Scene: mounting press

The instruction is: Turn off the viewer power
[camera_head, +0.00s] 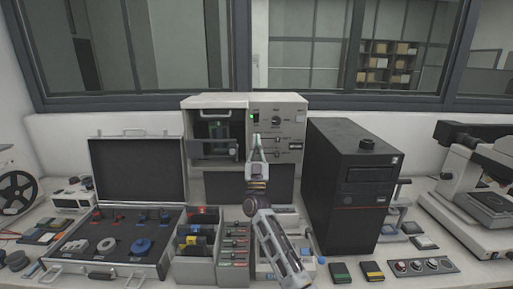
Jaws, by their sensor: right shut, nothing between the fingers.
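The beige viewer unit (290,107) stands at the back centre of the bench, with a dark window bay on its left half and a control panel on its right half. A small dark power switch (256,118) with a green glow sits at the upper left of the panel. My right gripper (257,139) reaches up from the bottom, shut and empty, with its tips just below the switch in the picture. I cannot tell whether the tips touch the panel. The gripper hides part of the lower panel. My left gripper is not in view.
A black computer tower (348,190) stands close on the right, with a microscope (475,180) beyond it. An open case (140,170) lies on the left. Grey bins (195,268) with coloured parts and a row of knobs (424,266) fill the front.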

